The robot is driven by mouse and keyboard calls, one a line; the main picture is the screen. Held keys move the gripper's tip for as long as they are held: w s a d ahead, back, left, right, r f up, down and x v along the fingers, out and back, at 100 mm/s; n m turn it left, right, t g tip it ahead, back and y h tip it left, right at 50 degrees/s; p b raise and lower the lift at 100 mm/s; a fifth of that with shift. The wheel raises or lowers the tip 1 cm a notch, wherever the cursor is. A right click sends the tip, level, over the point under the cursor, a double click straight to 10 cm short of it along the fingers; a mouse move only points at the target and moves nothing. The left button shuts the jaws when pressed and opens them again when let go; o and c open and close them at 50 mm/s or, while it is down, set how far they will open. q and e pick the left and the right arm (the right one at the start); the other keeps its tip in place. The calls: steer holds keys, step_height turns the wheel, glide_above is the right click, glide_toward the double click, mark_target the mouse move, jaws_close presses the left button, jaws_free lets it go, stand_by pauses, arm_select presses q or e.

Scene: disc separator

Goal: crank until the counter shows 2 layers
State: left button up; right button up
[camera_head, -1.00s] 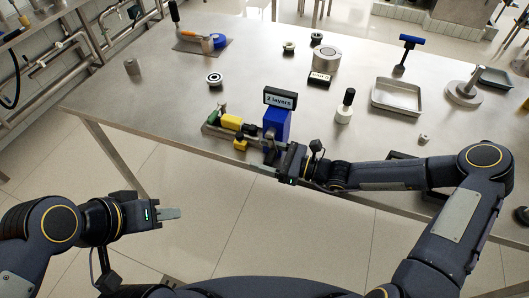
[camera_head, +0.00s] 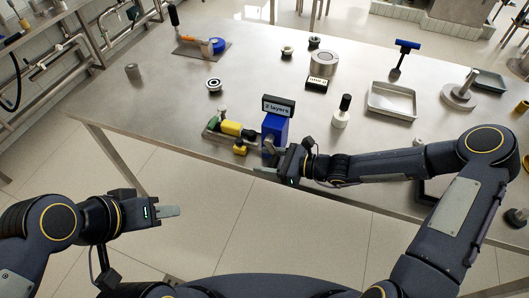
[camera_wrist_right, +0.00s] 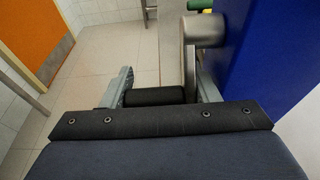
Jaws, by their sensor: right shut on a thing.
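The disc separator has a blue housing (camera_head: 275,128) near the table's front edge. Its counter (camera_head: 279,106) on top reads "2 layers". My right gripper (camera_head: 270,160) is at the front of the housing, shut on the black crank handle (camera_wrist_right: 155,96). In the right wrist view the handle lies between the two fingers, and the metal crank arm (camera_wrist_right: 203,30) rises from its right end beside the blue wall. A yellow part (camera_head: 231,128) and a green part (camera_head: 221,116) sit on the base left of the housing. My left gripper (camera_head: 168,211) is in front of the table, apart from everything; its finger gap is unclear.
A black-topped white bottle (camera_head: 341,117) stands right of the separator. A metal tray (camera_head: 392,102), a small dark label block (camera_head: 317,83) and a metal cylinder (camera_head: 324,62) are farther back. A black-and-white ring (camera_head: 214,85) lies behind it. The table's left part is mostly bare.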

mark_target(276, 163)
steer(key=shift+s+f, duration=0.15)
steer(key=shift+s, duration=0.25)
steer(key=o, duration=0.8)
steer(key=shift+h, duration=0.3)
steer(key=shift+d+r, duration=0.2)
steer(key=shift+d, duration=0.15)
steer(key=b+v, duration=0.1)
steer(key=v, duration=0.6)
steer(key=shift+s+d, duration=0.1)
